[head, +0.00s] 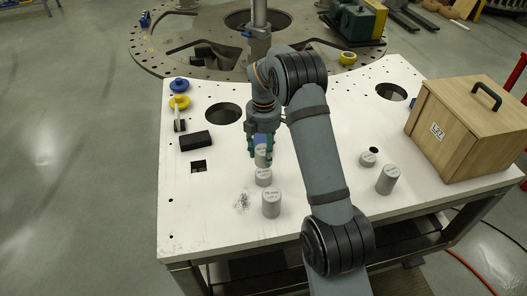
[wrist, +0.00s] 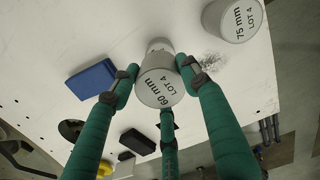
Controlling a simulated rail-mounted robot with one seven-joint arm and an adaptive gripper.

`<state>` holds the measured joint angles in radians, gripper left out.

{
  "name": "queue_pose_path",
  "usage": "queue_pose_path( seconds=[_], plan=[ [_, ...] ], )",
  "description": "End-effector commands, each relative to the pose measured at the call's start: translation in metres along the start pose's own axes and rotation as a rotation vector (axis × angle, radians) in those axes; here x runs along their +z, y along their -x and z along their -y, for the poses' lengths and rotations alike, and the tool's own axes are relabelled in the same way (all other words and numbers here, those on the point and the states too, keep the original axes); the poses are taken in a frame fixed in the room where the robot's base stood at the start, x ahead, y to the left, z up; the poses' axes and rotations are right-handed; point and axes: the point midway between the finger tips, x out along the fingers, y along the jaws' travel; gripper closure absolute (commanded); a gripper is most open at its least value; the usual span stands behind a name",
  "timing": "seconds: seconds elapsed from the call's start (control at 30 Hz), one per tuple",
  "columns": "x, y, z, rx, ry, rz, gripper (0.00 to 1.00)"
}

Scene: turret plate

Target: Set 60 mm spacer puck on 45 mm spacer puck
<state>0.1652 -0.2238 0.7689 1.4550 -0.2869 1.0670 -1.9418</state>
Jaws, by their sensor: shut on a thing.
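The 60 mm spacer puck (wrist: 160,87) is a grey cylinder with its labelled top facing the wrist camera. The green fingers of my gripper (wrist: 160,100) are shut around it. In the head view my gripper (head: 262,142) holds the puck (head: 262,159) upright. A shorter grey puck (head: 263,178), probably the 45 mm one, shows directly below it in the picture. I cannot tell whether the two touch. In the wrist view the held puck mostly hides what lies beneath it.
The 75 mm puck (head: 271,204) stands close in front. Two more grey pucks, a short one (head: 367,159) and a taller one (head: 388,180), stand right of my arm. A black block (head: 196,141) lies left; a wooden box (head: 466,130) stands right. The white plate's (head: 190,220) front left is clear.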

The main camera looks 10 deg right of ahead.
Motion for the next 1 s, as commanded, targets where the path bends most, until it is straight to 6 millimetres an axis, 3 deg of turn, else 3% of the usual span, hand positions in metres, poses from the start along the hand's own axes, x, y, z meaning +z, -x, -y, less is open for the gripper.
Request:
queue_pose_path(
  seconds=[1.0],
  plan=[
    [0.0, -0.049, 0.0, 0.002, 0.0, 0.0, 0.98]
  ],
)
